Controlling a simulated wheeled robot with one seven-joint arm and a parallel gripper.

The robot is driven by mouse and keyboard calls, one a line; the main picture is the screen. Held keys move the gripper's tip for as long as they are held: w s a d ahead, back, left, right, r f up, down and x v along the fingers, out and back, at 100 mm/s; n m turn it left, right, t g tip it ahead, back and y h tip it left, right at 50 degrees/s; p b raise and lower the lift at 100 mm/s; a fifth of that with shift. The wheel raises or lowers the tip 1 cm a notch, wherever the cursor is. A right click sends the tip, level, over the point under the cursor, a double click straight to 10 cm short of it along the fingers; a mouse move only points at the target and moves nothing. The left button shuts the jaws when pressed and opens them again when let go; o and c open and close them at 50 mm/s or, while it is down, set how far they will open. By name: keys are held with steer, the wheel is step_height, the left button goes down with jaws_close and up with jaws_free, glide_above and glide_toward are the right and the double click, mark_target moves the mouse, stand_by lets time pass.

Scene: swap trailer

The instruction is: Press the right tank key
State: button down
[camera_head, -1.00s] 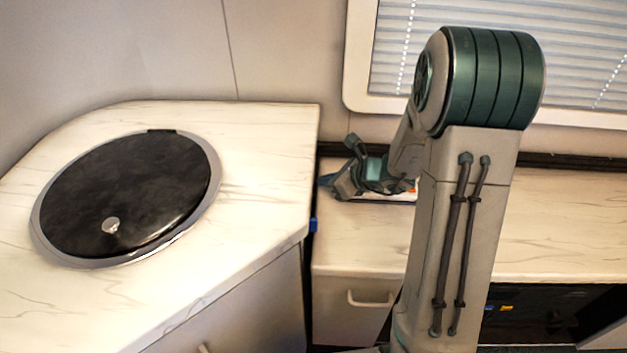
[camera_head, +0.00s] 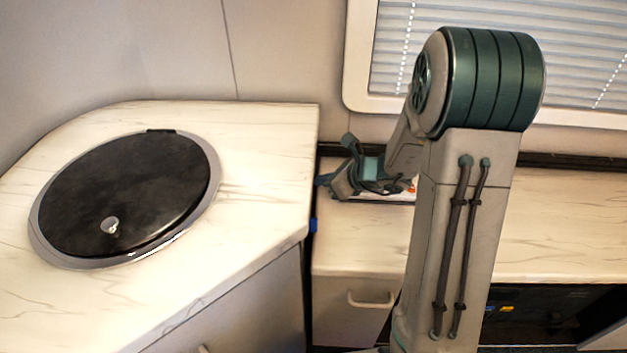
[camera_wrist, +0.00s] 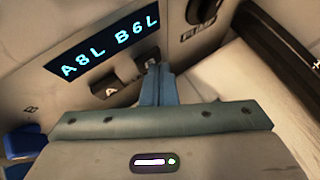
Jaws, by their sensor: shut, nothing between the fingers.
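In the wrist view a pale wall panel carries a dark display (camera_wrist: 106,42) reading "A8L B6L" in cyan. Below it are two dark keys. The left tank key (camera_wrist: 112,91), marked A, is in plain sight. The right tank key (camera_wrist: 149,55) is mostly hidden behind my fingers. My gripper (camera_wrist: 155,70) is shut and empty, its blue fingertips overlapping the right key; I cannot tell whether they touch it. In the head view my gripper (camera_head: 326,181) is low over the counter by the corner, and the panel and keys do not show.
Blue parts (camera_wrist: 24,141) stick out of the panel at lower left in the wrist view. A dark round knob (camera_wrist: 203,10) is at the top. In the head view a left counter (camera_head: 262,150) with a round black lid (camera_head: 130,195) stands beside the right counter (camera_head: 560,225).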

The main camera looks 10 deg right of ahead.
steer(key=shift+s+d, duration=0.2)
steer(key=shift+d, duration=0.55)
steer(key=shift+s+d+p, duration=0.15)
steer(key=shift+s+d, duration=0.1)
steer(key=shift+d, duration=1)
steer(key=shift+s+d+p, duration=0.15)
steer(key=shift+s+d, duration=0.05)
steer(key=shift+d, duration=1.05)
